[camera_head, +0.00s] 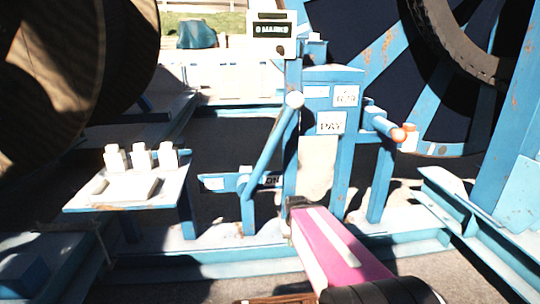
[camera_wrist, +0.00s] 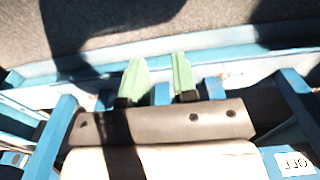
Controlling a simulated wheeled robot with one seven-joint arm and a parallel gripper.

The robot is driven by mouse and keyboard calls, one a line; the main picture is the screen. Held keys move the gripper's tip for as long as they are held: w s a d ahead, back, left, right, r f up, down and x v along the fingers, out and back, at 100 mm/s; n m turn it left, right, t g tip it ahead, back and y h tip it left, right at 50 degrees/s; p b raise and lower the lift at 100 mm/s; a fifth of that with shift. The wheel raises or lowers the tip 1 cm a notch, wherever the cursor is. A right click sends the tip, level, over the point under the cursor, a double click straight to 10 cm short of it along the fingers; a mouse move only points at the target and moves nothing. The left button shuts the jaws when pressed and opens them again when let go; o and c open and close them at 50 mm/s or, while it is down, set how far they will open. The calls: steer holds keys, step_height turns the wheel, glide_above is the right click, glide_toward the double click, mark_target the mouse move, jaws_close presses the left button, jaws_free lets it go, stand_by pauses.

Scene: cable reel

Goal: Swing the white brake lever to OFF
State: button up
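The brake lever (camera_head: 268,145) is a blue bar with a white round knob (camera_head: 293,99), in the middle of the head view. It leans up to the right from a low post. A small plate (camera_head: 270,181) at its foot on the right seems to read ON. A pale plate (camera_head: 213,183) lies on the left, its text too small to read. In the wrist view an upside-down OFF label (camera_wrist: 296,162) shows at the lower right. My gripper's pale green fingers (camera_wrist: 160,80) are apart with nothing visible between them. In the head view my gripper's end (camera_head: 298,204) is low, right of the lever's foot, apart from the knob.
A blue post with white panels (camera_head: 331,123) stands right of the lever. A handle with an orange tip (camera_head: 397,135) is farther right. A shelf with white blocks (camera_head: 125,188) is at the left. Large reels (camera_head: 50,80) stand behind; blue frame rails (camera_head: 200,255) cross the floor.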

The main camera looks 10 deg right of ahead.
steer(key=shift+w+d, duration=0.15)
steer(key=shift+w, duration=0.15)
jaws_close()
steer(key=w+d+r+n+t+h, duration=0.1)
steer(key=w+d+r+t, duration=0.35)
steer(key=w, duration=0.45)
steer(key=w+d+r+n+t+h, duration=0.1)
steer(key=w+d+r+t, duration=0.35)
steer(key=w, duration=0.35)
steer(key=w+d+r+n+t+h, duration=0.1)
steer(key=w+d+r+t, duration=0.4)
steer(key=w, duration=0.4)
steer(key=w+r+n+t+y, duration=0.5)
steer(key=r+n+t+y, duration=0.2)
steer(key=r+n+y, duration=0.35)
steer(key=s+r+n+g+y, duration=0.1)
steer(key=s+n+g+y, duration=0.2)
steer(key=n+g+y, duration=0.4)
steer(key=s+r+n+g+y, duration=0.2)
steer(key=s+n+g+y, duration=0.2)
steer(key=n+g+y, duration=0.4)
steer(key=shift+s+d+r+n+g, duration=0.25)
steer(key=shift+n+g, duration=0.35)
steer(key=shift+n, duration=1.35)
